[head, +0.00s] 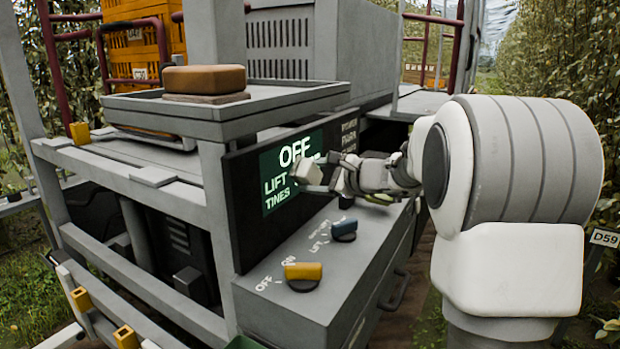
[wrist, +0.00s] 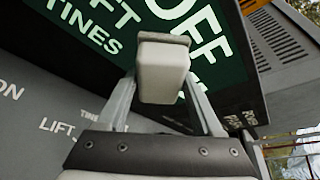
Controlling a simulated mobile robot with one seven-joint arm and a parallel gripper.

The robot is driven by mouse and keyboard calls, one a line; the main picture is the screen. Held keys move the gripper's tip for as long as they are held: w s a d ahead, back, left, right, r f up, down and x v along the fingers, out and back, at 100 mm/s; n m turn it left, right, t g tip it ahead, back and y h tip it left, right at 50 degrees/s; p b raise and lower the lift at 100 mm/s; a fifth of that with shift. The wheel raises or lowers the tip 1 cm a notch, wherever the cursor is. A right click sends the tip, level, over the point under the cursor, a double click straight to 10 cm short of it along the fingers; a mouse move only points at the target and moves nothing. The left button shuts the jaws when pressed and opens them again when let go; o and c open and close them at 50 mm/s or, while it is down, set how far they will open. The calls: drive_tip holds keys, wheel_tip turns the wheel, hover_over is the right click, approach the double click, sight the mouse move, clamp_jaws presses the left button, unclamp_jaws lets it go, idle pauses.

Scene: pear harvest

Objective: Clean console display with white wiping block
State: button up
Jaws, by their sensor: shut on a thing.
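The console display (head: 278,190) is a dark green panel with pale text reading "OFF", "LIFT" and "TINES". It also fills the upper part of the wrist view (wrist: 95,25). My gripper (head: 325,178) is in front of the display's right side, shut on the white wiping block (head: 306,171). In the wrist view the block (wrist: 162,75) sits between the two fingers of my gripper (wrist: 163,90) and hides part of the lettering. The block's far end is at or close to the display; I cannot tell whether it touches.
Above stands a grey tray (head: 225,108) with a brown block (head: 205,79). Orange crates (head: 135,45) stand behind at the left.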

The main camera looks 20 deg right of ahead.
drive_tip(key=w+d+p, duration=0.1)
drive_tip(key=w+d, duration=0.3)
drive_tip(key=shift+w+d, duration=0.25)
drive_tip(key=shift+w, duration=0.05)
idle(0.4)
drive_tip(key=shift+s+a, duration=0.1)
drive_tip(key=shift+s+a+f+b, duration=0.15)
drive_tip(key=shift+s+a+b, duration=1.6)
drive_tip(key=shift+b, duration=0.1)
drive_tip(key=shift+s+a+b, duration=2.6)
drive_tip(key=shift+s+a, duration=1.25)
drive_tip(key=shift+s, duration=0.05)
drive_tip(key=s+d, duration=0.4)
drive_tip(key=shift+d+b, duration=0.2)
drive_tip(key=shift+b, duration=0.25)
drive_tip(key=shift+s, duration=0.15)
drive_tip(key=shift+s+d, duration=1)
drive_tip(key=shift+d, duration=0.05)
